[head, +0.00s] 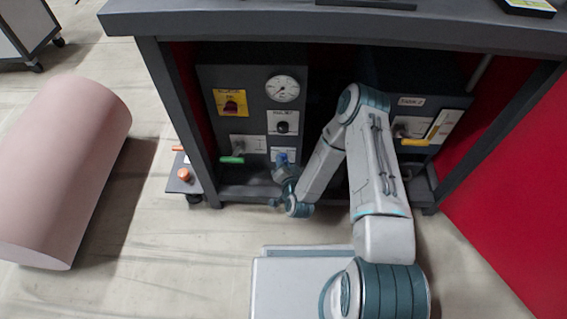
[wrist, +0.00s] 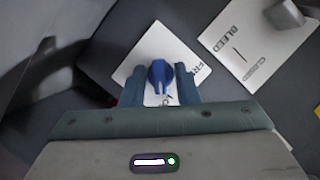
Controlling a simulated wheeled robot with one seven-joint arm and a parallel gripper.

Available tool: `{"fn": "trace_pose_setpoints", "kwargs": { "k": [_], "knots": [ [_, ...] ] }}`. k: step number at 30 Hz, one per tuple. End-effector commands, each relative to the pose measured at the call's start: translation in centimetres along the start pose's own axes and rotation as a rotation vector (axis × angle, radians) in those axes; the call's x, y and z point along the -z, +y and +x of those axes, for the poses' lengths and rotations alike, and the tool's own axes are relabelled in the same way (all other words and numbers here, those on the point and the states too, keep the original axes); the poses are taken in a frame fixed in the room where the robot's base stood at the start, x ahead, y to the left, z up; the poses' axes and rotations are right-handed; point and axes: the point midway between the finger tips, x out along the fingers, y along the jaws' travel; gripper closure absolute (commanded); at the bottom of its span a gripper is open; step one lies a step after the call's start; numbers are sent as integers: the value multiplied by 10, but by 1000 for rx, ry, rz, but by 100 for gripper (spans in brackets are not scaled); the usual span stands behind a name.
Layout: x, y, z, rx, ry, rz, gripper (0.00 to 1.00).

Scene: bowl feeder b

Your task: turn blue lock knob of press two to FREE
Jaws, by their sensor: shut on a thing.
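The blue lock knob (wrist: 160,75) sits on a white label plate (wrist: 138,67) in the wrist view, with part of its lettering showing and part hidden. My gripper (wrist: 160,88) has one finger on each side of the knob and is shut on it. In the head view the blue knob (head: 281,157) is low on the dark panel, below a black knob. My gripper (head: 284,172) reaches it from the front and partly covers it. Which word the knob points to is not clear.
A green-handled lever (head: 231,160) is just left of the knob. A gauge (head: 282,89) and a black knob (head: 283,128) are above it. An orange-handled lever (head: 414,142) is on the right panel. The bench top (head: 250,20) overhangs, and a dark leg (head: 180,125) stands at left.

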Motion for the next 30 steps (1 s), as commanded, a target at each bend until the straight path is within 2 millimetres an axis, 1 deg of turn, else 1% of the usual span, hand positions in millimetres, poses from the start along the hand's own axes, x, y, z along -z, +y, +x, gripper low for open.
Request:
{"fn": "trace_pose_setpoints", "kwargs": {
  "k": [5, 11, 30],
  "knots": [
    [0, -2, -1, -22, -3, -54, 95],
    [0, -4, -2, -72, -5, -178, 95],
    [-3, -5, -1, -299, -5, -736, 95]
  ]
}}
